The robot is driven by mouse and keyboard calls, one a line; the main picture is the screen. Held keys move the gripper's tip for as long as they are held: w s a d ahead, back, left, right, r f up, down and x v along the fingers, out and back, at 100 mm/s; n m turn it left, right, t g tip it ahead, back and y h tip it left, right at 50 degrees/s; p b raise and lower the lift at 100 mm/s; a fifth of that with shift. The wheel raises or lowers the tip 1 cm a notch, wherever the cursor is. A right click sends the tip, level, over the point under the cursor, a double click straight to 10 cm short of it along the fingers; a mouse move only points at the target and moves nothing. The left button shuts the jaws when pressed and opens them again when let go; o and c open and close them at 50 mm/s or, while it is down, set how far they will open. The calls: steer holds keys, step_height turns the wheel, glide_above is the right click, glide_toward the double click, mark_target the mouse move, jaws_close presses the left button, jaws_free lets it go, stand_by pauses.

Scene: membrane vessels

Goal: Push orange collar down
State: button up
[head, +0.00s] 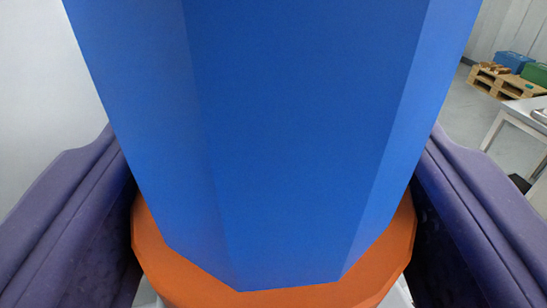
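A large blue faceted vessel (290,140) fills the middle of the head view and narrows toward the bottom. The orange collar (255,299) rings its lower end, and only its near part and sides show. My gripper (272,140) straddles the vessel, with one purple finger at the left and one at the right. The fingers are wide apart, beside the vessel and the collar's sides. Their far ends are hidden behind the vessel. I cannot tell whether they touch the vessel or the collar.
At the far right stand a wooden pallet (494,84) with a blue bin (513,60) and a green bin (536,73), and a light table (524,112). A bit of pale grey surface shows below the collar. The left is a plain pale wall.

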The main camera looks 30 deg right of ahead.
steer(key=shift+f+b, duration=0.8)
steer(key=shift+f, duration=0.05)
steer(key=o, duration=1.2)
steer(key=shift+c, duration=0.2)
steer(key=shift+r, duration=0.1)
steer(key=v, duration=0.8)
steer(key=shift+w, duration=0.15)
